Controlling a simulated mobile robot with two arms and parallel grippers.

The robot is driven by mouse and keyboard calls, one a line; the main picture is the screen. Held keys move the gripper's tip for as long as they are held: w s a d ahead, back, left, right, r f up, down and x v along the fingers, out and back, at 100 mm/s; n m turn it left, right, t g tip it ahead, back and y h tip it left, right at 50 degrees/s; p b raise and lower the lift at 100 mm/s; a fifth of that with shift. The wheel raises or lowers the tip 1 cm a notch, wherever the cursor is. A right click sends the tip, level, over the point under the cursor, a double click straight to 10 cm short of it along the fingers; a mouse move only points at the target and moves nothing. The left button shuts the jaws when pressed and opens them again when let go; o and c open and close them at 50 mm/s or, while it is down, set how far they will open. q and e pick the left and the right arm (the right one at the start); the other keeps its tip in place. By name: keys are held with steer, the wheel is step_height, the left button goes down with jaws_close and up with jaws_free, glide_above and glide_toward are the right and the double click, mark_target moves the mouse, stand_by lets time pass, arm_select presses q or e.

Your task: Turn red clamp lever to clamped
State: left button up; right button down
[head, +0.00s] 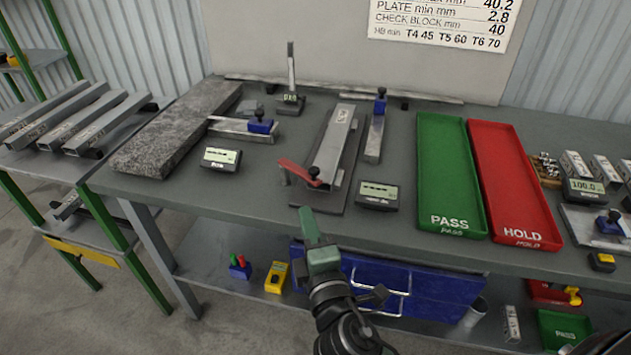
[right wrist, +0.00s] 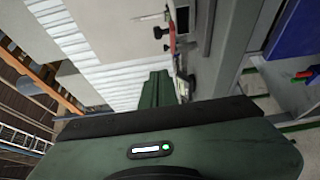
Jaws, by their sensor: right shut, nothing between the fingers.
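The red clamp lever (head: 297,171) is on a clamp fixture (head: 322,190) near the front edge of the table. A grey bar (head: 335,140) lies lengthwise on the fixture. My right gripper (head: 309,222) is shut and empty, just in front of the fixture and apart from the lever. Its green fingers (right wrist: 155,90) show in the right wrist view. A narrow red part (right wrist: 172,35) lies beyond them there, perhaps the lever. My left gripper is not in view.
Digital readouts stand left (head: 221,158) and right (head: 378,195) of the fixture. A granite block (head: 180,125) lies at the left. Green PASS (head: 447,165) and red HOLD (head: 512,175) trays lie at the right. The table's front edge is close to my gripper.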

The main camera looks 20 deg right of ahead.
steer(key=p, duration=0.1)
glide_toward(312, 184)
steer(key=w+a+r, duration=0.3)
steer(key=w+a, duration=0.1)
steer(key=w+d+p, duration=0.1)
steer(key=w+d, duration=0.1)
steer(key=shift+w+d+r, duration=0.1)
steer(key=shift+w+d, duration=0.05)
steer(key=shift+d, duration=0.25)
steer(key=shift+w+d, duration=0.25)
steer(key=shift+d, duration=0.15)
steer(key=shift+d, duration=0.15)
